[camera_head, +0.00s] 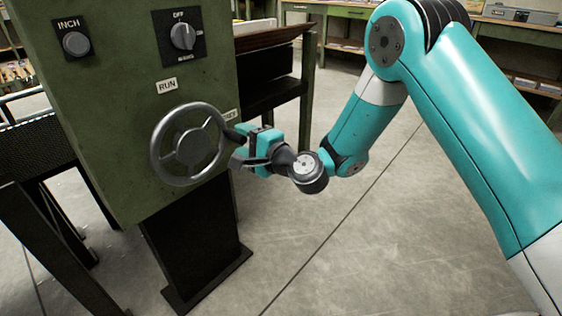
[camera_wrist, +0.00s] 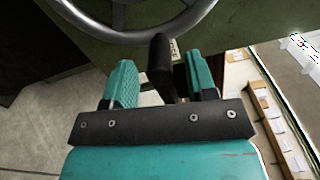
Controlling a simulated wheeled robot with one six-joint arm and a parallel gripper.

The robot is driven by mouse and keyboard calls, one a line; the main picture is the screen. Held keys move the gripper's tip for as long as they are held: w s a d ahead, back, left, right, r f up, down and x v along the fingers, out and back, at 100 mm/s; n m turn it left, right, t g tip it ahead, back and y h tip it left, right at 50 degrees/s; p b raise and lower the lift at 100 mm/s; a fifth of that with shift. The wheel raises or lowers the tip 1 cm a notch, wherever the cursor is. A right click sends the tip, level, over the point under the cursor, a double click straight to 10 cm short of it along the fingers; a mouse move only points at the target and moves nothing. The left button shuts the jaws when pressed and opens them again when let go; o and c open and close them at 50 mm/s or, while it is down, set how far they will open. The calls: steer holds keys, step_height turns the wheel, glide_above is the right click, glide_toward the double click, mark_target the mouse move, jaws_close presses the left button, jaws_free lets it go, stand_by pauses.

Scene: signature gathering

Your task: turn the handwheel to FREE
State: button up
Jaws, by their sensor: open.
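The grey handwheel (camera_head: 191,147) with spokes is mounted on the green machine's front. Its rim also shows at the top of the wrist view (camera_wrist: 140,38). A dark crank handle (camera_wrist: 159,60) sticks out from the rim toward me, on the wheel's right side in the head view. My gripper (camera_head: 243,147) is at that handle. In the wrist view my gripper (camera_wrist: 160,75) is open, with the handle between its teal fingers and a visible gap on each side. A RUN label (camera_head: 167,85) is above the wheel. Another label (camera_head: 230,115) at its right is partly hidden.
The green machine (camera_head: 110,120) carries an INCH button (camera_head: 75,43) and a rotary selector (camera_head: 183,36). It stands on a dark pedestal (camera_head: 195,240). A dark table (camera_head: 275,38) stands behind it on the right. The floor (camera_head: 400,240) at the right is clear.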

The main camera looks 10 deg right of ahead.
steer(key=b+v, duration=1)
steer(key=v, duration=0.4)
